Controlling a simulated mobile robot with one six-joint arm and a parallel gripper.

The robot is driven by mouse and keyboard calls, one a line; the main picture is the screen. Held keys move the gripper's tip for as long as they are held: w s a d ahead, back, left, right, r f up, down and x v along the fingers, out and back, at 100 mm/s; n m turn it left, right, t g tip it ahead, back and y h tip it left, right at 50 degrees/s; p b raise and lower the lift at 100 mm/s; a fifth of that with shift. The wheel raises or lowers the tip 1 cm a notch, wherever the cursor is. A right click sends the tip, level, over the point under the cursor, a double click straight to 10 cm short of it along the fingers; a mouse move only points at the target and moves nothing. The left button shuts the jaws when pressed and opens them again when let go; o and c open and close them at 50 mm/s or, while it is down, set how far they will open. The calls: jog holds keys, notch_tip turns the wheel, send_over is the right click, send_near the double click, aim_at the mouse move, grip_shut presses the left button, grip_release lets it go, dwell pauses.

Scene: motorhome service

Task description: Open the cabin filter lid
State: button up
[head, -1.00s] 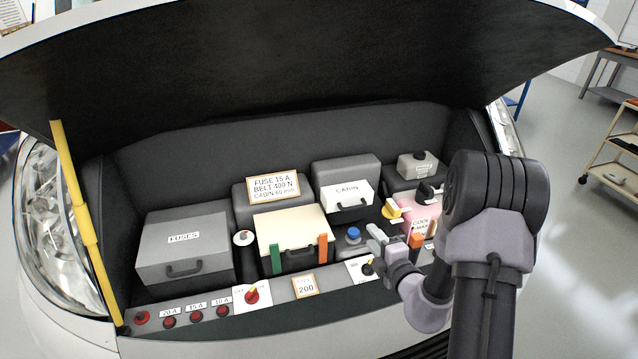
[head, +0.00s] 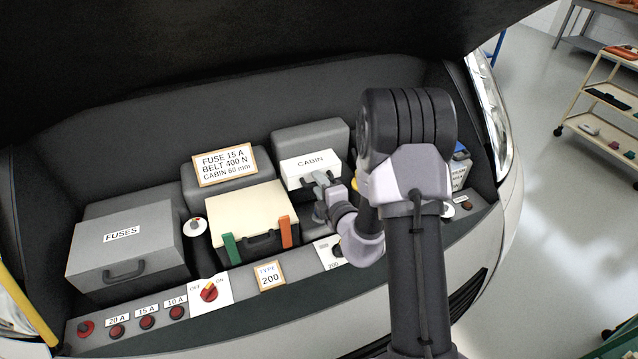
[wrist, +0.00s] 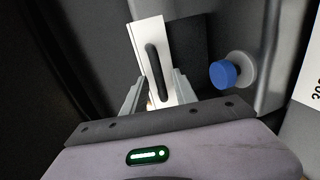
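The cabin filter box (head: 312,138) is grey with a white front panel labelled CABIN (head: 300,172). It looks closed. A dark bar handle is on the white panel and shows clearly in the wrist view (wrist: 157,72); in the head view my gripper partly covers it. My gripper (head: 322,182) is just in front of the white panel. In the wrist view my gripper (wrist: 158,80) is open, with one finger on each side of the handle's line. I cannot tell whether the fingers touch the handle or panel.
A blue cap (wrist: 224,74) sits right of my fingers in the wrist view. A cream-lidded box (head: 250,208) with green and orange clips is left of my gripper. The FUSES box (head: 125,240) is farther left. The raised hood (head: 230,50) hangs above. A knob panel runs along the front.

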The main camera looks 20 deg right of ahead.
jog(key=shift+c, duration=0.4)
grip_shut()
jog(key=shift+r, duration=0.1)
dwell(0.8)
